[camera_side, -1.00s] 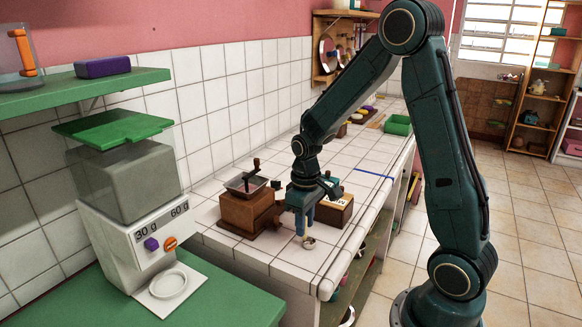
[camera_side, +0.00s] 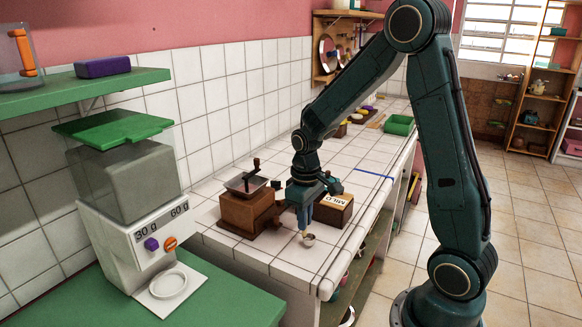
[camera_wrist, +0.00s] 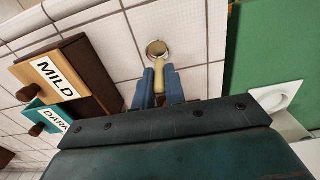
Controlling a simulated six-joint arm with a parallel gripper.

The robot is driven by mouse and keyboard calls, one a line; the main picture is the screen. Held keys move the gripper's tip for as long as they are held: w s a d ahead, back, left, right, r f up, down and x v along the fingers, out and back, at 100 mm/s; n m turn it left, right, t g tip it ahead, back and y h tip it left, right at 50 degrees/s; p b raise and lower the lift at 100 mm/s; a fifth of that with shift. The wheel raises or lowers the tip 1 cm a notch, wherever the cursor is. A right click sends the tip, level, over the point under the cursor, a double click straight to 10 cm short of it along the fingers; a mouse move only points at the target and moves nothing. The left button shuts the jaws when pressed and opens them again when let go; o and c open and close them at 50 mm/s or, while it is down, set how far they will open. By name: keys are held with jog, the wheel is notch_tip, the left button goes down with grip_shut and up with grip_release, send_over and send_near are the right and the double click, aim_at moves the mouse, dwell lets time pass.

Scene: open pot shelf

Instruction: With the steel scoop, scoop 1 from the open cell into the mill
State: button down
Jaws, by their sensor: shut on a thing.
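My gripper (camera_side: 304,224) is shut on the steel scoop (camera_side: 309,239), holding it bowl-down at the front of the tiled counter. In the wrist view the scoop's round bowl (camera_wrist: 157,49) and pale handle show between the blue fingers of my gripper (camera_wrist: 160,78). Whether the bowl holds anything is unclear. The mill (camera_side: 243,212), a brown wooden body with metal hopper and crank, stands just left of my gripper. A wooden box labelled MILD (camera_side: 335,210) stands behind and right; it also shows in the wrist view (camera_wrist: 60,75). I cannot tell which cell is open.
A teal part labelled DARK (camera_wrist: 50,119) shows beside the MILD box in the wrist view. A white dispenser (camera_side: 128,235) with a green lid stands left on a green surface (camera_side: 225,300). A green tray (camera_side: 398,125) lies far back. The front counter tiles are clear.

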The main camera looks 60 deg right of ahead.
jog(key=shift+r, duration=1.2)
jog(key=w+d+r, duration=0.3)
jog(key=d+r, duration=0.1)
jog(key=d, duration=0.3)
jog(key=w+d+r, duration=0.3)
jog(key=d+r, duration=0.1)
jog(key=d, duration=0.3)
jog(key=shift+d, duration=0.15)
jog(key=shift+f, duration=0.15)
jog(key=shift+f, duration=2.15)
jog(key=shift+f, duration=1)
